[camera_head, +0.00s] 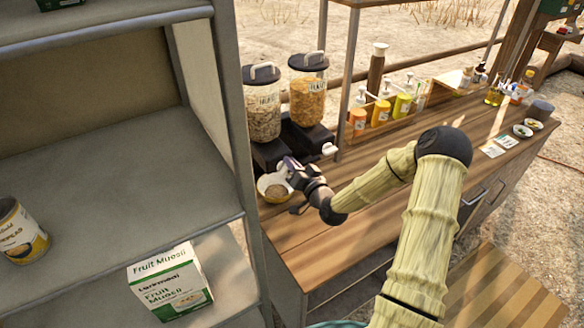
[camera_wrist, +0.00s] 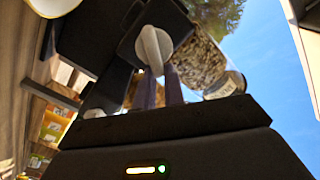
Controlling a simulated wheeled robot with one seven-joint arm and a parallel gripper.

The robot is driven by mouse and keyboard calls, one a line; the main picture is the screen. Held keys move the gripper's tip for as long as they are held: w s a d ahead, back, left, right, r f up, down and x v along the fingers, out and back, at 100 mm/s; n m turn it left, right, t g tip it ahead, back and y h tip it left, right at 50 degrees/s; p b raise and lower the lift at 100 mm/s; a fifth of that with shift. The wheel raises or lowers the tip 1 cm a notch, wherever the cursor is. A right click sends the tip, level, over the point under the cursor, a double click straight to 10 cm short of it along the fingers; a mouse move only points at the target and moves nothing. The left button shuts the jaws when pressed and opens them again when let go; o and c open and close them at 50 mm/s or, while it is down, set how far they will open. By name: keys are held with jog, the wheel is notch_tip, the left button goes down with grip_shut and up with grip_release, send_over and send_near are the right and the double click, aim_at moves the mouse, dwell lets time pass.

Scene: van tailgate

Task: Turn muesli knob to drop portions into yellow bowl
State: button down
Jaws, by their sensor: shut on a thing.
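The muesli dispenser (camera_head: 263,112) is a clear jar with a dark lid on a black base, at the left end of the wooden counter. The yellow bowl (camera_head: 264,186) sits below its front with brown muesli in it. My gripper (camera_head: 287,168) is at the front of the dispenser base, just above the bowl, and partly hides both. In the wrist view, the grey muesli knob (camera_wrist: 153,45) stands at the fingertips (camera_wrist: 156,77), its bar near upright and a little tilted. The fingers are shut on it. The jar (camera_wrist: 200,62) shows beside it, with flakes inside.
A second dispenser (camera_head: 308,92) with orange-brown flakes stands right of the first, with its own pale knob (camera_head: 329,149). A grey shelf (camera_head: 120,175) with a muesli box (camera_head: 170,283) and a can (camera_head: 20,232) fills the left. Bottles in a wooden rack (camera_head: 385,112) stand behind.

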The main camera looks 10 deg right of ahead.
jog(key=f+m, duration=0.1)
jog(key=m, duration=0.2)
jog(key=f+m+b, duration=0.1)
jog(key=m, duration=0.3)
jog(key=m+b, duration=0.1)
jog(key=m, duration=0.2)
jog(key=shift+d+f+m, duration=0.3)
jog(key=shift+f, duration=0.1)
jog(key=shift+a, duration=0.15)
jog(key=c, duration=1.5)
grip_release()
jog(key=shift+a+r, duration=0.1)
jog(key=shift+r, duration=0.05)
jog(key=shift+w+d, duration=0.1)
jog(key=shift+d, duration=0.2)
